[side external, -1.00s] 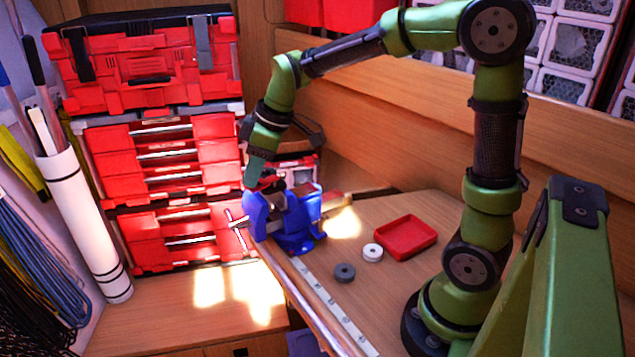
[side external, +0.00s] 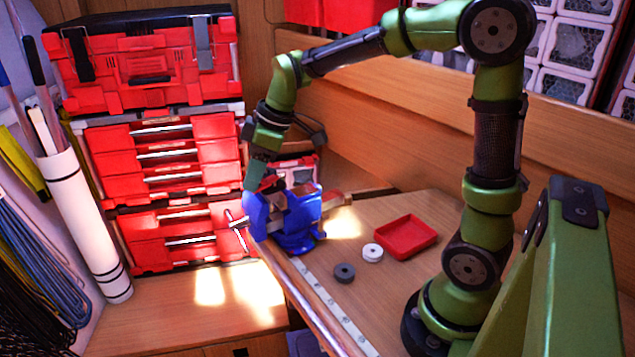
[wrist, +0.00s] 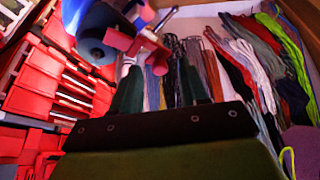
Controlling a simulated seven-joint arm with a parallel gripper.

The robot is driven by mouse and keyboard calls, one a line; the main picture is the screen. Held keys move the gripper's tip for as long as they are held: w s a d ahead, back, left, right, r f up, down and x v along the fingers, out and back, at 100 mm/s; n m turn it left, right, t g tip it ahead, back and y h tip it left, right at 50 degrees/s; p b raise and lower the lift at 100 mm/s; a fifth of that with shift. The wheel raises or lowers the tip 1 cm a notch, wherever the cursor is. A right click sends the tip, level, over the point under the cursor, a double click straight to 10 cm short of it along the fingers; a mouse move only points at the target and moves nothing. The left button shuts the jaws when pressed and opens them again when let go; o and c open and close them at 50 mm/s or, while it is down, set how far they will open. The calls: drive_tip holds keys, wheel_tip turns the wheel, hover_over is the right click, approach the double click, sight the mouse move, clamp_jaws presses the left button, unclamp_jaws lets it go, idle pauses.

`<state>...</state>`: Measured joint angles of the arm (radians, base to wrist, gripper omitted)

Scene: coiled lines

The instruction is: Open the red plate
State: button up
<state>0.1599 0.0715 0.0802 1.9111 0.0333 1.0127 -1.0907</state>
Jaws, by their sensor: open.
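A blue vise (side external: 290,225) stands at the table's left front corner. A red piece (side external: 270,184), which may be the red plate, shows at its top; I cannot tell its exact shape. In the wrist view a red part (wrist: 119,40) shows beside the vise's blue body (wrist: 76,15), at the upper left, with a metal rod near it. My gripper (side external: 259,178) points down right at the vise's top. Whether a finger touches the red part cannot be told.
A red tray (side external: 407,238), a white ring (side external: 372,253) and a dark ring (side external: 344,272) lie on the table (side external: 400,300). Red tool cases (side external: 160,150) stack at left. Coiled lines (wrist: 240,55) hang on the wall. Open table lies around the rings.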

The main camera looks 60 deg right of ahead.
drive_tip(key=v, duration=1.7)
drive_tip(key=shift+s+f, duration=0.1)
drive_tip(key=s+a+f+m+t, duration=0.3)
drive_tip(key=s+a+f+m, duration=0.2)
drive_tip(key=s+f+m, duration=0.5)
wheel_tip(320, 180, down, 2)
drive_tip(key=shift+s+a+f+m+t, duration=0.1)
drive_tip(key=shift+s+a+m+t, duration=0.2)
drive_tip(key=shift+s, duration=0.6)
